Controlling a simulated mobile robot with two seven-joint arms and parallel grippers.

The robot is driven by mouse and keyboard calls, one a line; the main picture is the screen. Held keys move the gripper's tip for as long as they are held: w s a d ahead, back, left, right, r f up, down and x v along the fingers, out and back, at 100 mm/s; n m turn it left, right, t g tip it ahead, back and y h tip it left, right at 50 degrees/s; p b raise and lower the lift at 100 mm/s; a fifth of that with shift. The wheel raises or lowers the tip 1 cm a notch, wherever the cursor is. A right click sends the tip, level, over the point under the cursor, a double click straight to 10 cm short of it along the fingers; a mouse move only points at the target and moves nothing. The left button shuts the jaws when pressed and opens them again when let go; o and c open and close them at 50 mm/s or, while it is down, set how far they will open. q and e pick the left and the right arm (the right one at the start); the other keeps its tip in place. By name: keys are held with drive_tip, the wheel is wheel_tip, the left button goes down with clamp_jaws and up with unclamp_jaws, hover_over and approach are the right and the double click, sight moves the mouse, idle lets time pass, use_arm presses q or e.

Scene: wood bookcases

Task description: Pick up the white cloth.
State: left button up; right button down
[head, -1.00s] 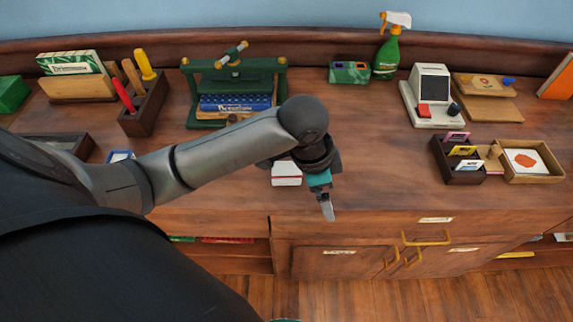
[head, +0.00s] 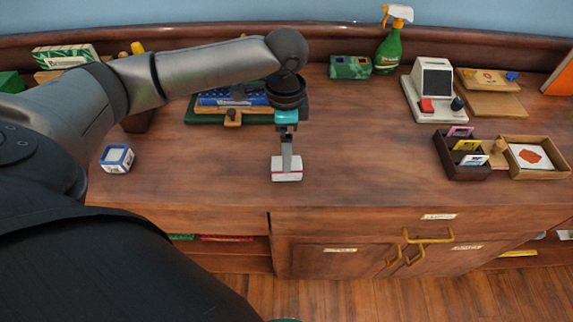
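A small white block-like piece with a thin red band, which looks like the folded white cloth (head: 287,176), lies on the wooden counter near its front edge in the head view. My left gripper (head: 287,160) points down right at it. The finger overlaps the back of the cloth in the picture. I cannot tell whether it touches the cloth or is around it. The fingers show edge-on, so their opening is hidden. My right gripper is not in view.
A blue and white cube (head: 116,158) sits to the left on the counter (head: 380,185). A spray bottle (head: 390,48), a card reader (head: 431,92) and a dark card holder (head: 464,170) stand to the right. The counter between is clear.

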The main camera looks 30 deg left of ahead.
use_arm(q)
wheel_tip(320, 180, down, 3)
drive_tip(key=shift+r, duration=0.1)
drive_tip(key=f+b, duration=0.1)
drive_tip(key=f, duration=0.2)
drive_tip(key=f+b, duration=0.1)
drive_tip(key=f, duration=0.1)
drive_tip(key=shift+w+a+f+b, duration=0.1)
drive_tip(key=shift+w+f+b, duration=0.05)
drive_tip(key=shift+w+b, duration=0.2)
drive_tip(key=c, duration=1.4)
wheel_tip(320, 180, up, 20)
drive_tip(key=p, duration=0.5)
drive_tip(key=shift+p, duration=0.4)
